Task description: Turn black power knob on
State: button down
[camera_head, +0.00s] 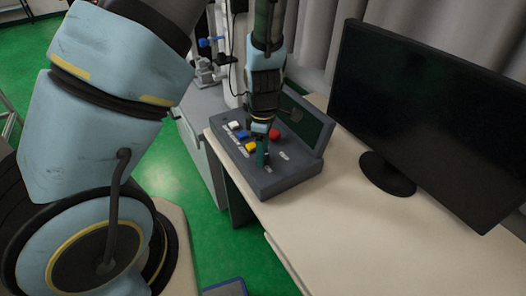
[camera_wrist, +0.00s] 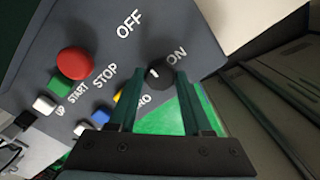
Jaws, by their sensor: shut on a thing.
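The black power knob (camera_wrist: 158,73) sits on the grey control box (camera_head: 285,183), between the printed OFF and ON labels in the wrist view. A small white mark shows on the knob; I cannot clearly tell which label it points to. My gripper (camera_wrist: 157,74) is shut on the knob, with one dark green finger on each side of it. In the head view my gripper (camera_head: 264,160) reaches down onto the box top, and its fingers hide most of the knob.
A red round button (camera_wrist: 74,63), a green button (camera_wrist: 60,82) and a white button (camera_wrist: 44,105) lie left of the knob in the wrist view. The box stands on a beige table (camera_head: 345,235). A black monitor (camera_head: 425,115) stands to the right.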

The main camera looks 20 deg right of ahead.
jog(key=shift+m, duration=0.4)
jog(key=m, duration=0.3)
jog(key=shift+m, duration=0.4)
jog(key=m+b, duration=0.1)
jog(key=m, duration=0.8)
jog(key=shift+b, duration=0.3)
jog(key=m, duration=0.4)
jog(key=shift+b, duration=0.3)
jog(key=shift+m, duration=0.3)
jog(key=shift+c, duration=1.7)
grip_release()
